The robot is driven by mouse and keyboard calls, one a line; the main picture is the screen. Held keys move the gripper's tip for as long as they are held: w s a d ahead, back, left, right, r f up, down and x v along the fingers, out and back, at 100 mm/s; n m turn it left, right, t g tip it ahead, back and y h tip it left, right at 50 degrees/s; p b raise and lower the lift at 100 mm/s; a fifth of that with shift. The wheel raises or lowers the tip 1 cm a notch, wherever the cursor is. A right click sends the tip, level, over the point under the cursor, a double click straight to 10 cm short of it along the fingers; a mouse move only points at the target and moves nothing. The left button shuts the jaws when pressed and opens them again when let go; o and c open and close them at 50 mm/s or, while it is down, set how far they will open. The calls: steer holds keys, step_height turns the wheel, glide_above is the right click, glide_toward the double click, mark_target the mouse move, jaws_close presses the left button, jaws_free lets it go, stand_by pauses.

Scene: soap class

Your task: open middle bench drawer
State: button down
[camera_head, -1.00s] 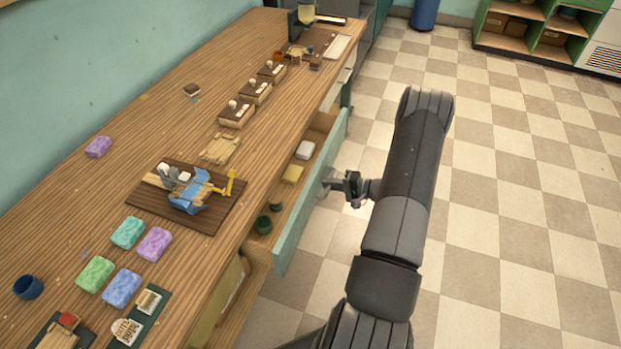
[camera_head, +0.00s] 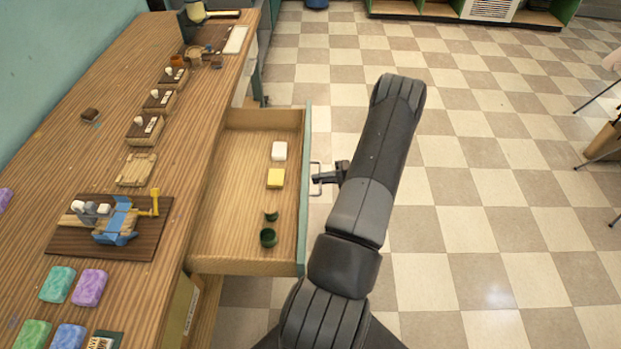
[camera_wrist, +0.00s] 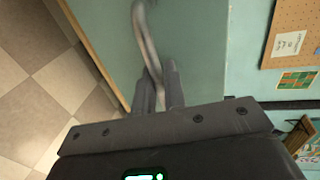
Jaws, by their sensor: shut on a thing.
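The bench drawer (camera_head: 232,228) stands pulled well out from the wooden bench (camera_head: 150,60). Its inside shows a white block (camera_head: 279,151), a yellow block (camera_head: 275,178) and two small dark green cups (camera_head: 268,238). Its green front (camera_head: 303,225) carries a metal bar handle (camera_head: 316,166). My gripper (camera_head: 322,179) is at the handle on the outer side of the front. In the wrist view my gripper (camera_wrist: 159,88) has its two fingers around the handle bar (camera_wrist: 146,45), shut on it.
The bench top holds soap bars (camera_head: 90,287), a blue clamp device on a dark board (camera_head: 65,240) and several small stamp blocks (camera_head: 145,128). Checkered floor (camera_head: 480,230) is free to the right. Shelves (camera_head: 410,8) stand at the back, stool legs (camera_head: 598,95) at far right.

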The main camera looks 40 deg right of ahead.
steer(key=shift+s+d, duration=0.15)
steer(key=c, duration=1.6)
jaws_free()
steer(key=shift+c, duration=0.2)
steer(key=v, duration=1)
steer(key=shift+s+d, duration=0.25)
steer(key=shift+d, duration=0.05)
